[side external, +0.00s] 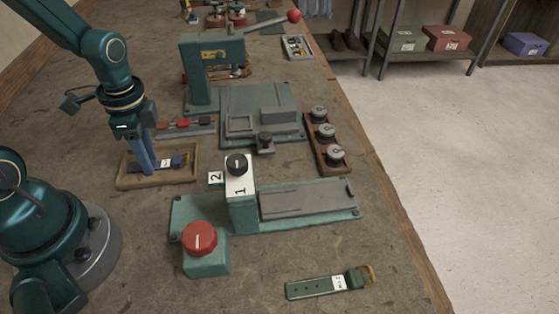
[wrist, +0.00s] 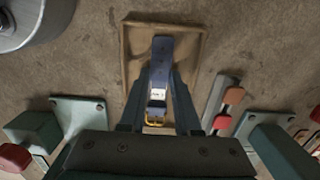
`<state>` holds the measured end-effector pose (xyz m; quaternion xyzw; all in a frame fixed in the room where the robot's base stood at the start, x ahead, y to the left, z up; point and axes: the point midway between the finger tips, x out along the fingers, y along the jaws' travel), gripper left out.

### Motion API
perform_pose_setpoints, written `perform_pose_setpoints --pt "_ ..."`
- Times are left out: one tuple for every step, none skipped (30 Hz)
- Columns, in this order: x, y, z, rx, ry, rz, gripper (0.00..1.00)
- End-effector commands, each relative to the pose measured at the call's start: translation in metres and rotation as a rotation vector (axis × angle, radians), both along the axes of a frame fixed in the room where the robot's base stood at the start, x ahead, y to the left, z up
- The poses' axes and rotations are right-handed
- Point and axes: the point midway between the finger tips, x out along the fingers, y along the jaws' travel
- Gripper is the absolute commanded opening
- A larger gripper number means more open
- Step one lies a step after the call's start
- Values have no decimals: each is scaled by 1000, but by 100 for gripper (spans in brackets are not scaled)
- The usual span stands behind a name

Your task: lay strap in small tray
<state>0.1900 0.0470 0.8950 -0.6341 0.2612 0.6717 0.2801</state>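A dark blue strap (side external: 178,161) with a white label lies over the floor of the small wooden tray (side external: 189,182). In the wrist view the blue strap (wrist: 162,50) runs lengthwise inside the tray (wrist: 203,42), its brass buckle toward me. My gripper (side external: 150,168) points down into the tray. Its fingertips (wrist: 160,78) sit close against both long sides of the strap near the label, shut on it. The strap looks at or very near the tray floor; exact contact is hidden. A green strap (side external: 312,288) with a brass buckle lies on the bench at the front.
A green fixture with a grey plate (side external: 305,199) and a white selector block (side external: 241,190) stands right of the tray. A red button box (side external: 205,254) is in front. The stitching press (side external: 212,75) and a bobbin rack (side external: 327,142) stand behind.

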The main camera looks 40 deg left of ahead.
Motion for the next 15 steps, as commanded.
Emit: perform_pose_setpoints --pt "-2 1 1 0 4 2 61" --pt "-1 1 5 1 3 2 61" --pt "0 1 11 2 1 1 61" --pt "0 1 16 3 0 1 61" --pt "1 0 21 3 -1 1 61" --pt "1 0 28 2 -2 1 61" --pt "2 0 34 3 -4 1 61" --pt "3 -1 40 3 -4 0 61" --pt "3 -1 48 3 -4 -1 61" --pt "3 -1 54 2 -5 -2 61" --pt "3 -2 59 2 -3 -2 61" --pt "4 -2 67 3 -5 -2 61" --pt "4 -2 72 2 -5 -2 61" --pt "4 -3 78 2 -5 -2 61" --pt "5 -3 85 2 -5 -2 61"
